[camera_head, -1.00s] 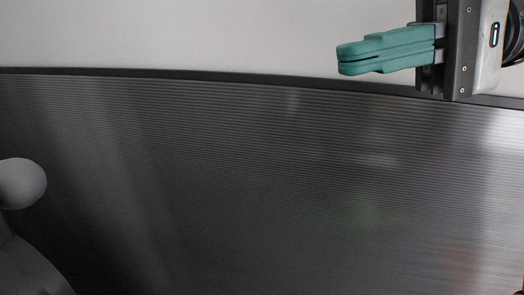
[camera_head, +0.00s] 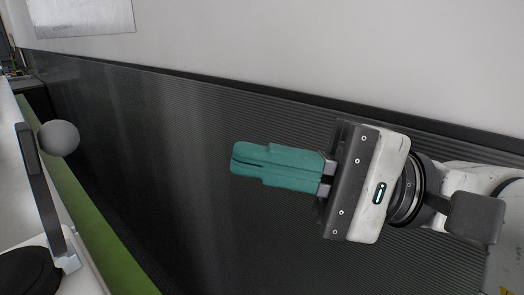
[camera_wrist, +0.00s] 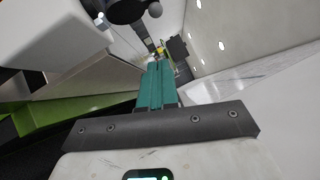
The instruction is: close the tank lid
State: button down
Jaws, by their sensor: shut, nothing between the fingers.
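My gripper (camera_head: 236,159) has teal fingers pressed together, empty, pointing left in front of the dark ribbed wall panel in the head view. The fingers also show in the wrist view (camera_wrist: 157,75), pointing away. I cannot identify the tank or its lid for sure. At the left of the head view are a white-topped unit with a green side (camera_head: 97,232), a grey ball (camera_head: 58,138), a dark upright bar (camera_head: 40,190) and a black round piece (camera_head: 28,272), cut off by the frame. My gripper is apart from all of these, to their right.
The dark ribbed panel (camera_head: 180,140) runs along the wall behind my gripper. A pale picture (camera_head: 80,14) hangs above it at the upper left. A dark surface with small items (camera_head: 18,76) is at the far left. The space between my fingertips and the green side looks clear.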

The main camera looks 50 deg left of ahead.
jog(key=s+a+r+p, duration=0.2)
jog(key=s+a, duration=0.3)
jog(key=s, duration=0.4)
jog(key=shift+a+r+p, duration=0.15)
jog(key=shift+r+p, duration=0.2)
